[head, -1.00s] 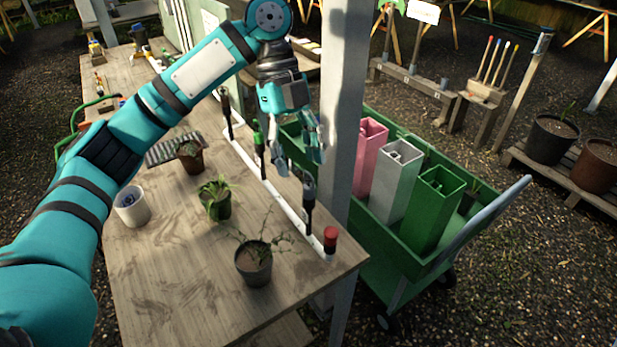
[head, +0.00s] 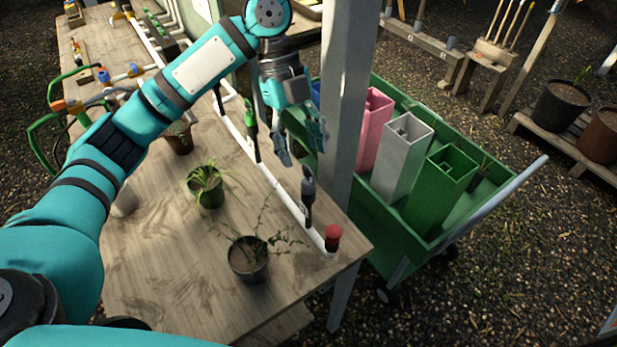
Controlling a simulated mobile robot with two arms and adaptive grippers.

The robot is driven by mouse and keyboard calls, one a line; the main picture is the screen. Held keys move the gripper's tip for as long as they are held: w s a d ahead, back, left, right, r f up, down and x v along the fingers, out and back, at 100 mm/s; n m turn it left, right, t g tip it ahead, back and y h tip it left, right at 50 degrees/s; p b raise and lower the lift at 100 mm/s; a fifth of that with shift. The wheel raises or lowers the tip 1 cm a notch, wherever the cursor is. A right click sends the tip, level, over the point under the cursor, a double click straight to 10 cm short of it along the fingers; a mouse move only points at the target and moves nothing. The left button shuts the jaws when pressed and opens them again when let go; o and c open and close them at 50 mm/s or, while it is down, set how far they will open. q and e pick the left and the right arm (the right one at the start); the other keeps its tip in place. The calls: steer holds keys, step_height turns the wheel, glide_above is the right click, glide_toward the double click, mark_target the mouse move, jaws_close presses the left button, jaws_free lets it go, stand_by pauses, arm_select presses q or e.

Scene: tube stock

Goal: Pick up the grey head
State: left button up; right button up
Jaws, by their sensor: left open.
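The grey head (head: 308,184) stands upright on the white pipe (head: 285,201) along the right edge of the wooden table. It has a dark grey upper part and a dark stem. My left gripper (head: 300,153) is open and empty, pointing down, just above and slightly left of the grey head in the picture. Its fingers look apart from the head, though the exact depth gap is hard to tell. My right gripper is not in view.
A green head (head: 251,132) and a red cap (head: 333,236) share the pipe. A pale post (head: 346,110) stands close right of the gripper. Potted plants (head: 247,260) stand on the table (head: 180,270). A green cart (head: 385,225) holds pink, grey and green square tubes.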

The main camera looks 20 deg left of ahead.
mark_target(309, 181)
arm_select(q)
steer(key=shift+x, duration=1)
steer(key=p+x, duration=0.2)
steer(key=x, duration=0.2)
steer(key=shift+a+f, duration=0.1)
steer(key=shift+f, duration=0.4)
steer(key=c, duration=0.9)
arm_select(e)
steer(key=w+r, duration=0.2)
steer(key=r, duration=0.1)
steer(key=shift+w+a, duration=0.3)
arm_select(q)
steer(key=shift+o, duration=0.2)
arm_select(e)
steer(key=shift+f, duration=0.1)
